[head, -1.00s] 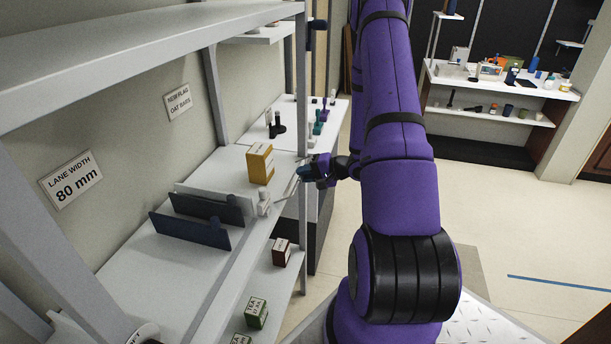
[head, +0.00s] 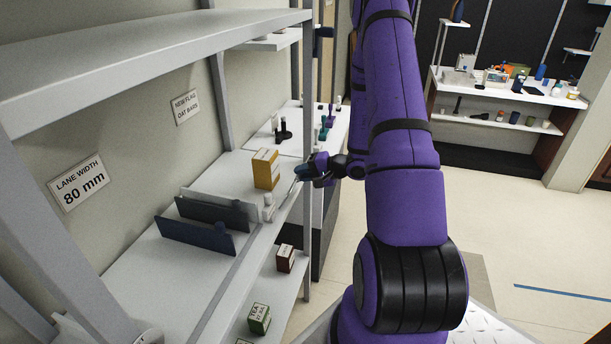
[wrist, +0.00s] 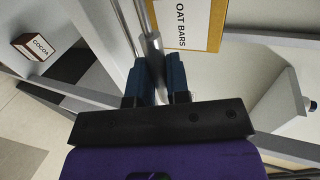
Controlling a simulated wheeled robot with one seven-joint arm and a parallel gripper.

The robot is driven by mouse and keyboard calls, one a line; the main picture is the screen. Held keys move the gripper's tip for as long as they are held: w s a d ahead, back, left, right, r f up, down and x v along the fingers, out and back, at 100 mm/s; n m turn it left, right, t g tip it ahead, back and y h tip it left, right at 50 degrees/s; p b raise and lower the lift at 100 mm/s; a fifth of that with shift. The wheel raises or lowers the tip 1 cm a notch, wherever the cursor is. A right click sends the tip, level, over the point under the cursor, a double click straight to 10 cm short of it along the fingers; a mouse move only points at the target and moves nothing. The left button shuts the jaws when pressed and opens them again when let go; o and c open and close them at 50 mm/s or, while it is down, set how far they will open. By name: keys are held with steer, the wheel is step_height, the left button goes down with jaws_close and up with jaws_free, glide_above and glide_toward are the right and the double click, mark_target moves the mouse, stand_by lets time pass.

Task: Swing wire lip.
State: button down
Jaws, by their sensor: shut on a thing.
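The wire lip is a thin pale rod (wrist: 150,42) that runs up between my two blue fingers in the wrist view. In the head view the wire lip (head: 285,200) slants along the front edge of the shelf (head: 190,262). My gripper (wrist: 156,72) is shut on the wire. In the head view my gripper (head: 304,173) is at the shelf's front edge, right of the yellow oat bars box (head: 266,170). The box (wrist: 185,22) also shows just beyond my fingers in the wrist view. The exact finger contact is partly hidden.
Two dark dividers (head: 195,238) stand on the shelf, with a small white fitting (head: 268,204) near its front edge. A cocoa box (head: 285,258) and a green tea box (head: 258,318) sit on the lower shelf. A grey upright (head: 308,110) rises close to my gripper. Floor is clear to the right.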

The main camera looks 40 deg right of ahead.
steer(key=shift+w+a+r, duration=0.35)
steer(key=shift+w+a, duration=0.05)
steer(key=shift+w, duration=0.25)
steer(key=c, duration=1)
jaws_free()
steer(key=shift+s, duration=0.1)
steer(key=shift+f, duration=0.1)
steer(key=shift+s, duration=0.1)
steer(key=shift+s+d, duration=0.15)
steer(key=v, duration=1)
steer(key=shift+s+r, duration=0.1)
steer(key=shift+r, duration=0.15)
